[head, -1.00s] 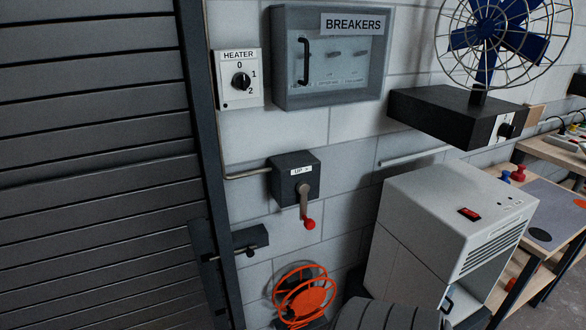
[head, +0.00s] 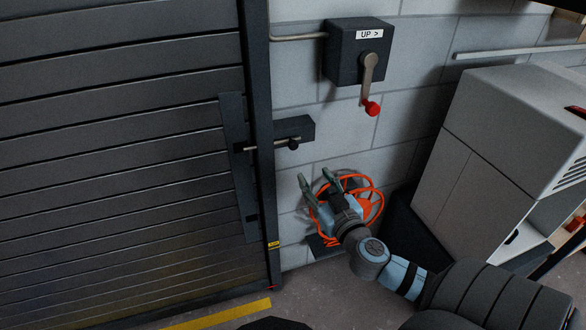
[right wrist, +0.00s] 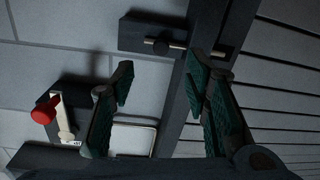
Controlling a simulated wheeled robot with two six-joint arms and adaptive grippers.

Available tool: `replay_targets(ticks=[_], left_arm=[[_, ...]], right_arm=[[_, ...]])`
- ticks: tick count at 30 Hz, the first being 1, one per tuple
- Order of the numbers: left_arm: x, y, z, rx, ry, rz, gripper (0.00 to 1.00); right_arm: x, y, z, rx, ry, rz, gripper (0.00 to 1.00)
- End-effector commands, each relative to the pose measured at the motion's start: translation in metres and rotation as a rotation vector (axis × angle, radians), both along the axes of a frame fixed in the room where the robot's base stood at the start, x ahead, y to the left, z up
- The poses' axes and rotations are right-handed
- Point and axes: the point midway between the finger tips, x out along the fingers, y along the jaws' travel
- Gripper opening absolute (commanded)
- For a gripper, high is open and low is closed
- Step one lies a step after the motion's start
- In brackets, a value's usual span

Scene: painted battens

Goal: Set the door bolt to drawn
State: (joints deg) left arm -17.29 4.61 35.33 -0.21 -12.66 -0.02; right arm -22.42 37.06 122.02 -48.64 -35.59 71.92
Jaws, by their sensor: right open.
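The door bolt (head: 270,147) is a thin pale rod with a dark knob (head: 293,145) at its right end. The rod runs left from a dark wall housing (head: 295,128), across the door frame, to a dark upright plate (head: 238,165) on the slatted door. My right gripper (head: 318,181) is open and empty, below and right of the knob, apart from it. In the right wrist view the bolt rod (right wrist: 178,46) and its knob lie just beyond and between the open fingertips (right wrist: 160,80). My left gripper is not in view.
A crank box marked UP (head: 358,50) with a red-knobbed handle (head: 371,106) is above right of the bolt. An orange reel (head: 372,198) is behind my right gripper. A grey cabinet (head: 465,140) stands at the right. A yellow strip (head: 215,314) marks the floor.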

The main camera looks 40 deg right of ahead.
Motion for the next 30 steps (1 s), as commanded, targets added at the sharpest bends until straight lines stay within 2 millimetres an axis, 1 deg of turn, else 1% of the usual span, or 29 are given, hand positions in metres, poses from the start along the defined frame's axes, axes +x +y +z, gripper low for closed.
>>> replay_targets(ticks=[2, 5, 12, 16, 18, 21, 29, 30], left_arm=[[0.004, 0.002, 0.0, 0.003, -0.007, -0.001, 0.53], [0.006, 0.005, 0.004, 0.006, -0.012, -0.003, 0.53], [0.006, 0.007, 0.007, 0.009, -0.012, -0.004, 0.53], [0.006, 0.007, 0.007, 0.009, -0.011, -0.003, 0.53], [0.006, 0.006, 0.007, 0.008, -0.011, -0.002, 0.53], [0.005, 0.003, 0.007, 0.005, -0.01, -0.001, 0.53], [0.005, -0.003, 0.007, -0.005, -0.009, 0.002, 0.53], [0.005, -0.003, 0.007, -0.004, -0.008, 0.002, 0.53]], right_arm=[[0.007, 0.001, 0.011, 0.005, -0.029, 0.007, 0.43], [0.027, -0.004, 0.014, 0.008, -0.03, 0.007, 0.43], [0.095, -0.023, 0.014, 0.01, -0.026, 0.008, 0.43], [0.121, -0.029, 0.013, 0.01, -0.024, 0.009, 0.43], [0.13, -0.032, 0.013, 0.01, -0.024, 0.011, 0.43], [0.137, -0.034, 0.012, 0.008, -0.023, 0.011, 0.43], [0.139, -0.034, 0.012, 0.008, -0.023, 0.013, 0.43], [0.139, -0.034, 0.012, 0.008, -0.023, 0.013, 0.38]])
